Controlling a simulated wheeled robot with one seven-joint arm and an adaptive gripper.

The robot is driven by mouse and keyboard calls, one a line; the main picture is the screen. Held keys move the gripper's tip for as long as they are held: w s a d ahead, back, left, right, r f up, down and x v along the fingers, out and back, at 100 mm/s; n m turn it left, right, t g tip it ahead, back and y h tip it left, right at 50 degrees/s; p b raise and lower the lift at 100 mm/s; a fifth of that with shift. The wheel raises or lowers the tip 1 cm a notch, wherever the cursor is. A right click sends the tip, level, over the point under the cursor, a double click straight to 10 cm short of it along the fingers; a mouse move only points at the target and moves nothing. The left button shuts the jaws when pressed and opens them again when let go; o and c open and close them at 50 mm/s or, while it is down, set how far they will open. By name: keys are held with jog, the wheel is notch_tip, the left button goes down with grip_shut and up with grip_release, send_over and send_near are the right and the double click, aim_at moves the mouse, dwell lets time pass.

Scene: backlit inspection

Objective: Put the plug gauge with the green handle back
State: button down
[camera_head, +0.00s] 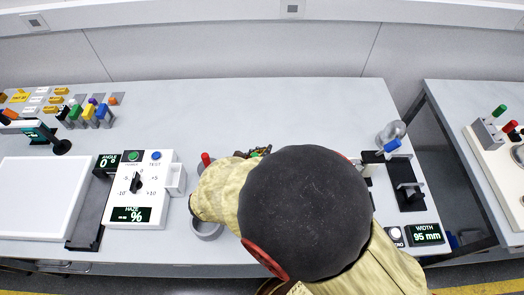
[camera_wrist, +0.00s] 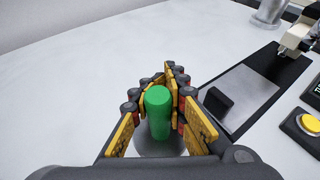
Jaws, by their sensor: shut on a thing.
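The green handle of the plug gauge (camera_wrist: 158,112) stands between the fingers of my gripper (camera_wrist: 161,82) in the wrist view. The gripper is shut on this handle. A grey round shape shows below the handle, and I cannot tell whether it is part of the gauge or something under it. In the head view my own arm covers the middle of the bench and hides the gauge.
A haze unit (camera_head: 150,211) and a white light panel (camera_head: 40,198) stand at the left. A width gauge display (camera_head: 425,235) and a black stand with a plate (camera_wrist: 240,97) are at the right. A gap separates the two tables. The back middle of the bench (camera_head: 230,110) is clear.

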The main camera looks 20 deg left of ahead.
jog(key=c, duration=1.7)
grip_release()
jog(key=shift+c, duration=0.2)
jog(key=shift+s+r, duration=0.15)
jog(key=shift+r, duration=0.1)
jog(key=p+v, duration=0.3)
jog(key=v, duration=0.8)
jog(key=shift+s, duration=0.4)
jog(key=shift+a, duration=0.15)
